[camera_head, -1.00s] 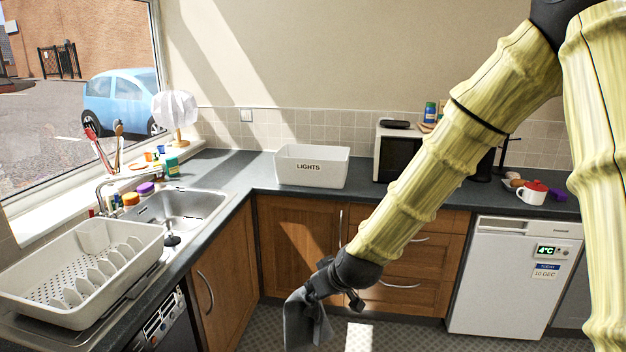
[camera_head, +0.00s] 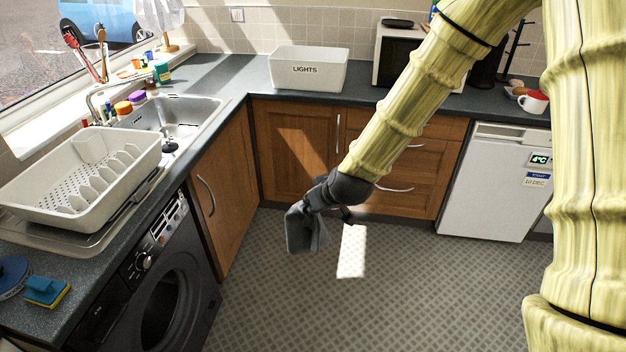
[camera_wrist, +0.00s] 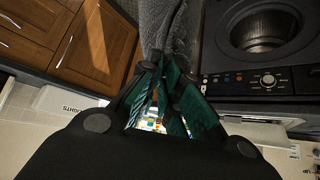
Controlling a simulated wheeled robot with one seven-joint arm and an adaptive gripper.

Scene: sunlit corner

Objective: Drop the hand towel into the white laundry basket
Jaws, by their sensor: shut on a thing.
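The hand towel (camera_head: 305,232) is dark grey and hangs limp from my gripper (camera_head: 314,200) above the floor, in front of the wooden cupboards. It also shows in the wrist view (camera_wrist: 165,25), beyond the fingers. My gripper (camera_wrist: 163,85) is shut on the towel. The white laundry basket (camera_head: 308,79), marked LIGHTS, stands on the back worktop against the tiled wall, higher and farther back than my gripper. Part of it shows at the left of the wrist view (camera_wrist: 72,103). The basket's inside is mostly hidden by its front wall.
A dish rack (camera_head: 85,180) stands beside the sink (camera_head: 180,115) on the left worktop. A washing machine (camera_head: 165,290) sits below. A microwave (camera_head: 398,58) stands right of the basket. The floor (camera_head: 400,290) is clear, with a bright sunlit patch (camera_head: 351,250).

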